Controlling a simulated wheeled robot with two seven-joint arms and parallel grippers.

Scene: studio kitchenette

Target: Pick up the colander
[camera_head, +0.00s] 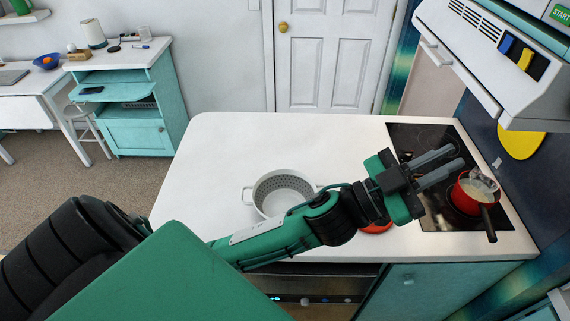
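The colander (283,184) is a light grey perforated bowl with side handles. It stands upright on the white countertop, left of the cooktop. My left arm passes in front of its lower right edge and hides part of it. My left gripper (456,156) is past the colander to the right, above the cooktop. Its two fingers are apart with nothing visible between them, and they point right toward the red pot. My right gripper is not in view.
A red saucepan (464,198) with a dark handle stands on the black cooktop (412,140), close to my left gripper. A red item (374,229) is partly hidden under my arm. A range hood (480,60) overhangs at right. The countertop (240,135) behind the colander is clear.

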